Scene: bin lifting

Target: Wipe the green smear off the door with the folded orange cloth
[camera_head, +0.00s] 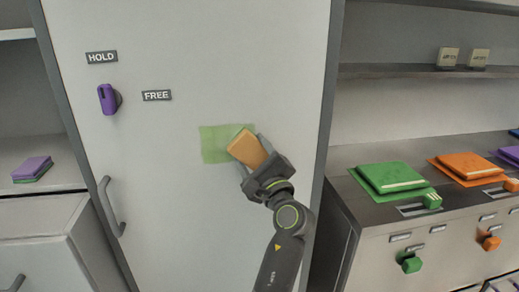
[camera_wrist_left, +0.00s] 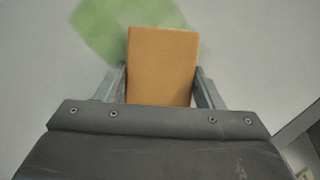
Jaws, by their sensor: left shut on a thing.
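The white door (camera_head: 170,205) fills the middle of the head view. A pale green, roughly rectangular smear (camera_head: 216,143) is on it; it also shows in the left wrist view (camera_wrist_left: 105,30), spreading behind and to both sides of the cloth. My left gripper (camera_head: 259,163) is shut on the folded orange cloth (camera_head: 246,147), which also shows between the fingers in the left wrist view (camera_wrist_left: 162,65). The cloth overlaps the right part of the smear. I cannot tell whether it touches the door. My right gripper is in neither view.
A purple latch knob (camera_head: 108,98) sits between a HOLD label (camera_head: 102,57) and a FREE label (camera_head: 157,95). A door handle (camera_head: 110,207) is at lower left. A counter at right bears green pads (camera_head: 393,177) and orange pads (camera_head: 470,164). Purple-green pads (camera_head: 33,168) lie left.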

